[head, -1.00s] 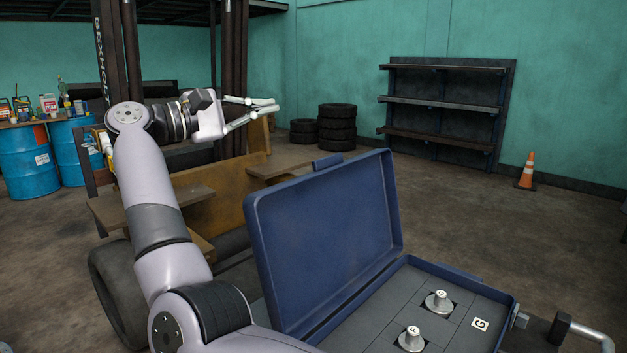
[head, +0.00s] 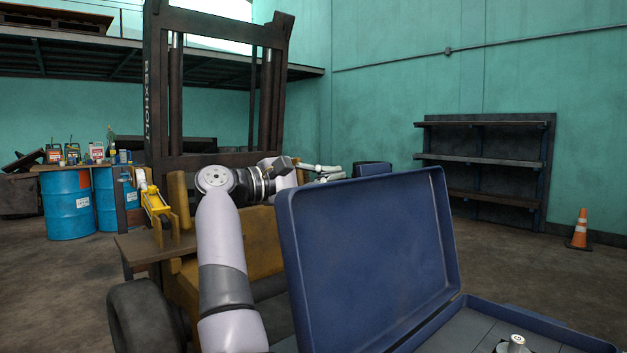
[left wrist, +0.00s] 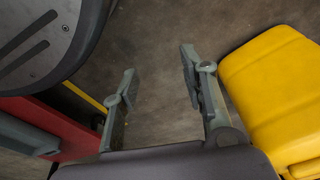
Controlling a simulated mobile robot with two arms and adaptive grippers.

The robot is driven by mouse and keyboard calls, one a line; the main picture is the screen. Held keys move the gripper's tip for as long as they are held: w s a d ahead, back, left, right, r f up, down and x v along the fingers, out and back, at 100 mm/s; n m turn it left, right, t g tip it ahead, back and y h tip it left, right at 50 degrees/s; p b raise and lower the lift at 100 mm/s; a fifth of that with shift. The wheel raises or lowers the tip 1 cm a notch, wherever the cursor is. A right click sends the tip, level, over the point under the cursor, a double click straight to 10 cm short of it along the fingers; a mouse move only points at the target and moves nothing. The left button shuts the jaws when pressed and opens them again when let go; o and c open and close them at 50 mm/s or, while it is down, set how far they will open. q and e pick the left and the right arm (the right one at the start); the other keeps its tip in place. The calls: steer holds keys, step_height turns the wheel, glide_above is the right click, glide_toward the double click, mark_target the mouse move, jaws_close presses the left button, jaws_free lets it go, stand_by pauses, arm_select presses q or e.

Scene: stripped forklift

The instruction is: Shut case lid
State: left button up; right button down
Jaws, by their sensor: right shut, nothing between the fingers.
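The blue case stands open in the head view.
The forklift mast (head: 215,85) and a tyre (head: 145,318) stand left of the case. Blue drums (head: 68,205), a shelf rack (head: 485,170) and a traffic cone (head: 580,230) are farther back. A yellow padded part (left wrist: 272,95) is close beside my left gripper.

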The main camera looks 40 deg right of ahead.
mark_target(360, 168)
arm_select(q)
steer(key=shift+w+r+b, duration=0.2)
steer(key=shift+w+r, duration=0.15)
steer(key=shift+r, duration=0.3)
steer(key=shift+w+r+b, duration=0.2)
steer(key=shift+w+r, duration=0.1)
steer(key=shift+r, duration=0.35)
arm_select(e)
steer(key=shift+s+d+r, duration=0.2)
steer(key=shift+s+d, duration=0.5)
steer(key=shift+s, duration=0.05)
steer(key=shift+s+d+r, duration=0.2)
steer(key=shift+s+d, duration=0.45)
steer(key=shift+s, duration=0.1)
steer(key=shift+s+d+r, duration=0.2)
steer(key=shift+s+d, duration=0.5)
steer(key=shift+s, duration=0.05)
